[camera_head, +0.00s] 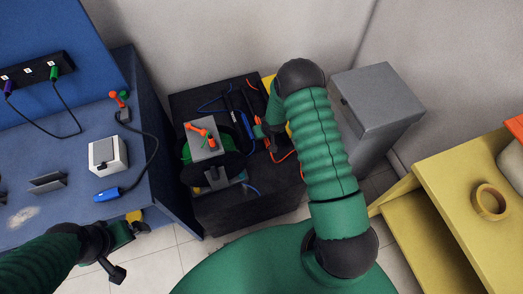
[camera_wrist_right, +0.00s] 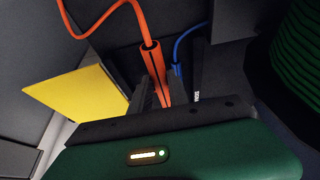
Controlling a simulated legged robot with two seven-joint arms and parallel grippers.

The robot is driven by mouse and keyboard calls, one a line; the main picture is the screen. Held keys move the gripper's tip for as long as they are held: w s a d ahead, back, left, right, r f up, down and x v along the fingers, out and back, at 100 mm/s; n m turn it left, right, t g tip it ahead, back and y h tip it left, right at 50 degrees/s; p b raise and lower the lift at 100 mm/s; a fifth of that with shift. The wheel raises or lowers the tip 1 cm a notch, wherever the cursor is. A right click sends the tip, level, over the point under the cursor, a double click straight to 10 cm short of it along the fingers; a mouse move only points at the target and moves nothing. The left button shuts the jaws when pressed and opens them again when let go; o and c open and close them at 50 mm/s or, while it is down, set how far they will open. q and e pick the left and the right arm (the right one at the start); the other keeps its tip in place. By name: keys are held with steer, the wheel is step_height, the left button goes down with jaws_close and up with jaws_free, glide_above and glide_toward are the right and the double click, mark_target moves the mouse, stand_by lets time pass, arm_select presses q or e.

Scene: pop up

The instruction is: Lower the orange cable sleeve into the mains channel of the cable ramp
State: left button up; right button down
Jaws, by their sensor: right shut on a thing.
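The orange cable sleeve (camera_wrist_right: 155,70) stands between the dark fingers of my right gripper (camera_wrist_right: 158,92) in the right wrist view, with an orange cable curving away from its top end. In the head view my right gripper (camera_head: 266,130) is over the black cable ramp (camera_head: 238,102), partly hidden by its own arm. The ramp has dark channels and a yellow panel, which also shows in the right wrist view (camera_wrist_right: 75,102). I cannot tell whether the sleeve touches the channel. My left gripper (camera_head: 126,248) is empty, its fingers apart, beside the blue bench.
A cable reel (camera_head: 205,160) stands left of the ramp on the black case. A blue cable (camera_wrist_right: 185,45) runs beside the sleeve. The blue bench (camera_head: 70,165) holds a white box (camera_head: 107,155). A grey cabinet (camera_head: 375,105) and yellow shelf (camera_head: 455,175) stand right.

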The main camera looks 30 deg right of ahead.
steer(key=w+d+f+b, duration=0.1)
steer(key=w+d+b, duration=0.3)
steer(key=w+d, duration=0.1)
steer(key=w+d+f+b, duration=0.1)
steer(key=w+d+b, duration=0.1)
steer(key=w, duration=0.1)
steer(key=shift+d+f, duration=0.2)
steer(key=shift+f, duration=0.15)
steer(key=shift+w+d+r, duration=0.2)
steer(key=shift+r, duration=0.05)
steer(key=shift+f+b, duration=0.95)
steer(key=shift+f, duration=0.15)
steer(key=shift+f+b, duration=1.8)
steer(key=shift+f, duration=0.7)
stand_by(0.6)
steer(key=c, duration=1.2)
jaws_free()
steer(key=shift+o, duration=0.2)
